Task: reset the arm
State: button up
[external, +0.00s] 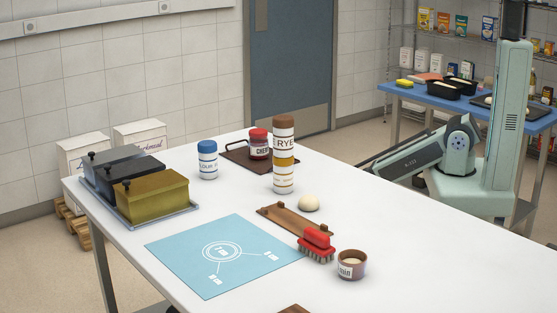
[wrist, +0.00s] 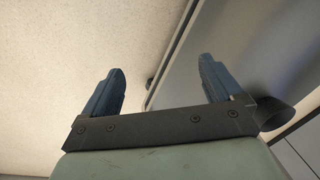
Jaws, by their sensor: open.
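In the wrist view my gripper (wrist: 161,74) shows two dark blue fingers set wide apart, with nothing between them. Beyond them are a plain beige surface on the left and a grey panel on the right. In the external view my pale green arm stands at the right, beyond the white table (external: 420,240), with a dark link pointing left and down. I cannot make out the fingers in the external view.
The table bears lidded tins (external: 155,195), a blue mat (external: 190,270), a blue-capped jar (external: 207,160), a red-lidded jar (external: 258,145), a tall rye canister (external: 284,165), dough (external: 309,202), a red brush (external: 316,244) and a small tub (external: 351,265). Its right part is clear. A blue bench (external: 415,98) stands behind.

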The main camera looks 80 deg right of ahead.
jog(key=s+a+f+g, duration=0.1)
jog(key=s+a+g, duration=0.1)
jog(key=s, duration=0.6)
jog(key=s+a+f+n+g+h, duration=0.1)
jog(key=s+a, duration=0.3)
jog(key=s, duration=0.4)
jog(key=s+a+f+n+g, duration=0.1)
jog(key=s+a+f+g, duration=0.1)
jog(key=s, duration=0.7)
jog(key=shift+a+f+g, duration=0.35)
jog(key=shift+a+g, duration=0.55)
jog(key=shift+g, duration=0.2)
